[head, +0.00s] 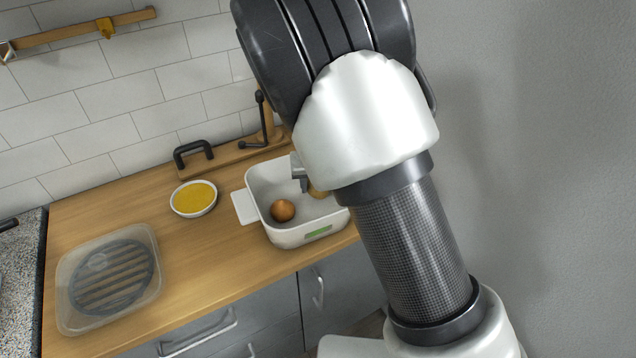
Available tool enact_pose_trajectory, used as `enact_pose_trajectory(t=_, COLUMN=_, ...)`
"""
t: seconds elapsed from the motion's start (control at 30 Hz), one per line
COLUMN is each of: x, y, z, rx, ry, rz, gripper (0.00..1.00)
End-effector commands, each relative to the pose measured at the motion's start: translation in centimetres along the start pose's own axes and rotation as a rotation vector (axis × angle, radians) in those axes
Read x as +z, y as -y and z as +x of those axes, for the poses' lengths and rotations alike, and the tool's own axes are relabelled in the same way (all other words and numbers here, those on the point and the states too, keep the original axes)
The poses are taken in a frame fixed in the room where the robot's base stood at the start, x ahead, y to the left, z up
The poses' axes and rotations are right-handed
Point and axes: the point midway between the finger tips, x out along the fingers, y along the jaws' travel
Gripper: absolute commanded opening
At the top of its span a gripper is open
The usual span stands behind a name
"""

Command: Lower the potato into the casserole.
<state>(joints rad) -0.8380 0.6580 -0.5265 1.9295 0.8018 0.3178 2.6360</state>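The casserole (290,238), a white rectangular dish with a side handle and a small green label, stands on the wooden counter near its front edge. A round brown item (283,210), which looks like an onion or a potato, lies inside it on the left. A tan item (317,191), possibly the potato, shows at the right of the inside, mostly hidden by my arm. My gripper (304,184) is over the dish, and only one dark finger shows beside the tan item. I cannot tell whether the gripper grips it or whether it touches the dish floor.
A white bowl of yellow contents (194,198) stands left of the casserole. A clear tray with a dark slatted round item (110,278) lies at the front left. A wooden board with black fittings (235,154) is behind, by the tiled wall. Counter between tray and casserole is clear.

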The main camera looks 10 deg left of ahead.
Motion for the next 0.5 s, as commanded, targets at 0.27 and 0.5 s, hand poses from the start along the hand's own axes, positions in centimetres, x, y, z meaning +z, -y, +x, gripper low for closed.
enact_pose_trajectory(t=0.27, x=-0.15, y=0.01, z=0.43, rx=0.000, ry=0.001, rz=0.000, gripper=0.19)
enact_pose_trajectory(t=0.5, x=-0.30, y=0.00, z=0.76, rx=0.000, ry=0.001, rz=0.000, gripper=0.19)
